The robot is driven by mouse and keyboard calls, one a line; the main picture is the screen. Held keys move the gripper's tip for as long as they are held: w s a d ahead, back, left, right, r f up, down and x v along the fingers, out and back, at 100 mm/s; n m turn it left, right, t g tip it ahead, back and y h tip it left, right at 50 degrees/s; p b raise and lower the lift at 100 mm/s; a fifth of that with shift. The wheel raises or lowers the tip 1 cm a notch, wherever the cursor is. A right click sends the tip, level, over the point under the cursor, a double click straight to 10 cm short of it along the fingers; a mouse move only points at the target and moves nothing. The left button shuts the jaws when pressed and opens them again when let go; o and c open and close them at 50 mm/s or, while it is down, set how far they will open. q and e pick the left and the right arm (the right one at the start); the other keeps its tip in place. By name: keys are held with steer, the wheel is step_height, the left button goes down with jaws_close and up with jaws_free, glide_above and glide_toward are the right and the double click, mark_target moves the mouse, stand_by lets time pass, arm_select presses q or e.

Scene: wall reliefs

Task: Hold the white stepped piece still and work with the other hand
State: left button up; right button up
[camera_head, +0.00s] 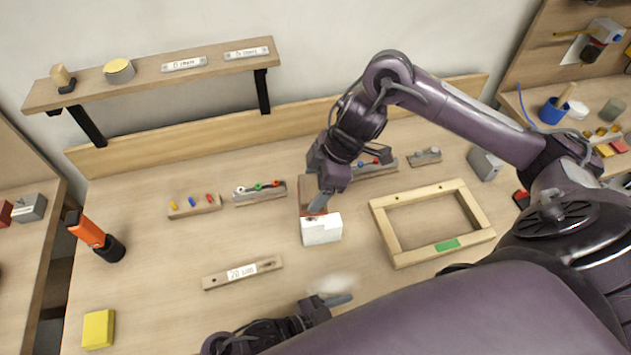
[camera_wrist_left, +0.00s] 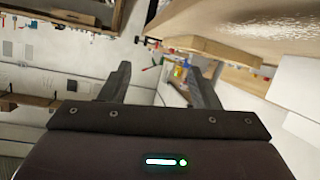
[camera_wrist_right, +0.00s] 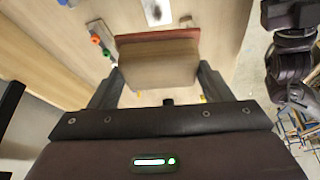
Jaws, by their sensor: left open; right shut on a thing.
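The white stepped piece (camera_head: 321,231) stands on the bench near its middle. My right gripper (camera_head: 318,204) comes down just behind it, at a brown block with a reddish edge (camera_head: 306,197). In the right wrist view my right gripper (camera_wrist_right: 158,88) is shut on this brown block (camera_wrist_right: 158,65), with a finger on each side. I cannot tell whether the block touches the white piece. My left gripper (camera_head: 335,300) is low, in front of the white piece and apart from it. In the left wrist view it is open (camera_wrist_left: 160,85), with nothing between its fingers.
An empty wooden frame (camera_head: 384,226) lies right of the white piece. A labelled wooden strip (camera_head: 222,280) lies left in front. Small holders with coloured parts (camera_head: 260,194) stand behind. An orange flashlight (camera_head: 88,232) and yellow block (camera_head: 98,329) are at the left. My arm covers the front right.

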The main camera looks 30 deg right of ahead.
mark_target(312, 237)
arm_select(q)
steer(key=w+a+n+t, duration=0.1)
steer(key=w, duration=0.5)
steer(key=w+a+n+t+y, duration=0.1)
steer(key=w+t, duration=0.1)
steer(key=w, duration=0.4)
steer(key=w+a+r+n+t, duration=0.1)
steer(key=w+t, duration=0.1)
steer(key=w, duration=0.4)
steer(key=shift+w+a+y, duration=0.1)
steer(key=shift+w+y, duration=0.15)
steer(key=shift+y, duration=0.15)
arm_select(e)
steer(key=shift+a, duration=0.1)
arm_select(q)
steer(key=shift+w+t, duration=0.25)
steer(key=shift+t, duration=0.05)
steer(key=shift+w+d, duration=0.15)
steer(key=shift+d, duration=0.05)
steer(key=shift+f+x, duration=0.2)
steer(key=shift+x, duration=4.55)
steer(key=shift+a, duration=0.1)
steer(key=shift+c, duration=0.3)
jaws_close()
steer(key=c, duration=1.1)
jaws_free()
steer(key=o, duration=1.5)
